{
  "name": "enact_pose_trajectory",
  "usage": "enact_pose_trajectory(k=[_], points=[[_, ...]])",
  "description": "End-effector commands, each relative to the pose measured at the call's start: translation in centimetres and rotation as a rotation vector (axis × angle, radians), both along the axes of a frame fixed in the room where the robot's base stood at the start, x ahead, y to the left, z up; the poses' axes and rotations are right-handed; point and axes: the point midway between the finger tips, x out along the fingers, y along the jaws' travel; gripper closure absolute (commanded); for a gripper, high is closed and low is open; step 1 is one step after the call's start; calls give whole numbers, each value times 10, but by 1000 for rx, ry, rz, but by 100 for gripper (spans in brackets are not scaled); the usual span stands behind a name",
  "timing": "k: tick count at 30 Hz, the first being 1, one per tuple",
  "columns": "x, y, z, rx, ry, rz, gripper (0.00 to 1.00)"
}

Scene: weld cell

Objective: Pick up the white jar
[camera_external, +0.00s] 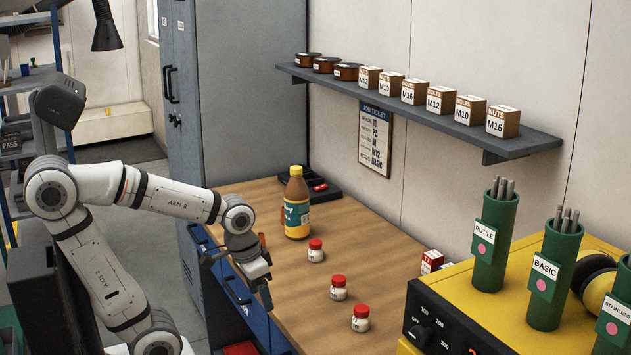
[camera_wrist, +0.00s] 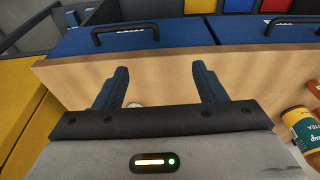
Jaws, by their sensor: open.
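Three small white jars with red lids stand upright in a row on the wooden bench top (camera_external: 270,192): a far one (camera_external: 316,256), a middle one (camera_external: 338,294) and a near one (camera_external: 360,325). My gripper (camera_external: 266,297) is at the bench's left edge, left of the jars and apart from them. In the wrist view my gripper (camera_wrist: 162,82) has its two blue-black fingers spread wide over the wood, with nothing between the tips. A small pale round thing (camera_wrist: 134,104) shows there just above the gripper body, mostly hidden; I cannot tell what it is.
An amber bottle (camera_external: 297,205) stands behind the jars, beside a dark tray (camera_external: 332,192). A yellow machine (camera_external: 458,300) bearing green rod tubes (camera_external: 494,240) borders the right. Blue drawers (camera_wrist: 160,38) with black handles front the bench.

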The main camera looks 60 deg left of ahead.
Motion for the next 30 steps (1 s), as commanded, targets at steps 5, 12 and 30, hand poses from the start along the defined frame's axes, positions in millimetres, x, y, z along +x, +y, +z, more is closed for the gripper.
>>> enact_pose_trajectory(k=[5,12,30], points=[[53,9,20,-5,51,51,36],[142,30,21,-14,127,140,36],[237,63,-31,-26,215,244,36]])
